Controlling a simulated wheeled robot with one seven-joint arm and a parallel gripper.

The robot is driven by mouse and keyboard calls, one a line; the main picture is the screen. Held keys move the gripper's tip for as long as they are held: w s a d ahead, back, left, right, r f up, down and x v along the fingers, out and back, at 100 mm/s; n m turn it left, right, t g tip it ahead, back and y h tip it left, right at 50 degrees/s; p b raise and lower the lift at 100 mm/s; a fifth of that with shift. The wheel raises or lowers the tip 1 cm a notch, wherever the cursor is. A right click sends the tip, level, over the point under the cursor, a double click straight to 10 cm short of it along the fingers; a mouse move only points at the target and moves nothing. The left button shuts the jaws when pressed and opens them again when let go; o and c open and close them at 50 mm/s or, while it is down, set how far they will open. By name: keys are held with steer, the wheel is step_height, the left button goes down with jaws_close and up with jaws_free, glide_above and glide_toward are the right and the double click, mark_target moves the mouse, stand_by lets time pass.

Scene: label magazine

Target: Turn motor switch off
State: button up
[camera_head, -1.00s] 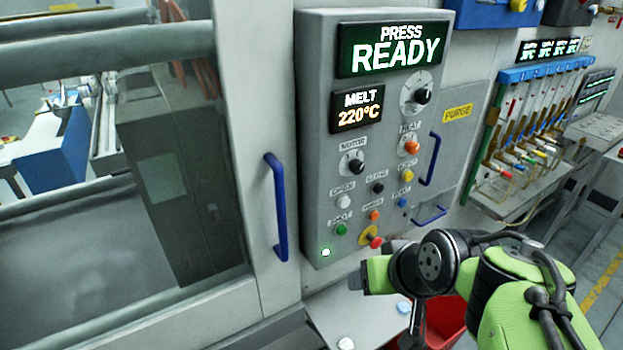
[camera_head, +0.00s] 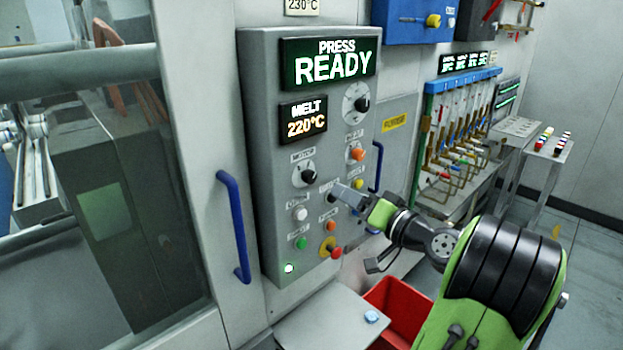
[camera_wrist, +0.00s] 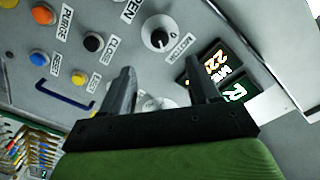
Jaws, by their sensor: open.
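The motor switch (camera_head: 307,175) is a black rotary knob on a pale round plate, under the MELT display on the grey control panel (camera_head: 258,130). It also shows in the wrist view (camera_wrist: 158,34), beyond my fingertips, beside its MOTOR label. I cannot tell its exact setting. My gripper (camera_head: 350,193) is open and empty in front of the panel, right of and slightly below the switch in the head view. In the wrist view my gripper's two fingers (camera_wrist: 160,82) stand apart, and the knob lies ahead between their directions, not touched. My gripper hides part of the lower button rows.
The panel carries several coloured buttons close together, including a red-on-yellow stop button (camera_head: 331,248). A blue door handle (camera_head: 236,226) projects at the left. A grey shelf (camera_head: 320,325) and a red bin (camera_head: 391,306) are below. PRESS READY (camera_head: 331,63) is lit.

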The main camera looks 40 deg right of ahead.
mark_target(313, 178)
steer(key=w+p, duration=0.2)
steer(key=w, duration=0.9)
steer(key=shift+w+d, duration=0.1)
steer(key=shift+c, duration=0.2)
steer(key=c, duration=1)
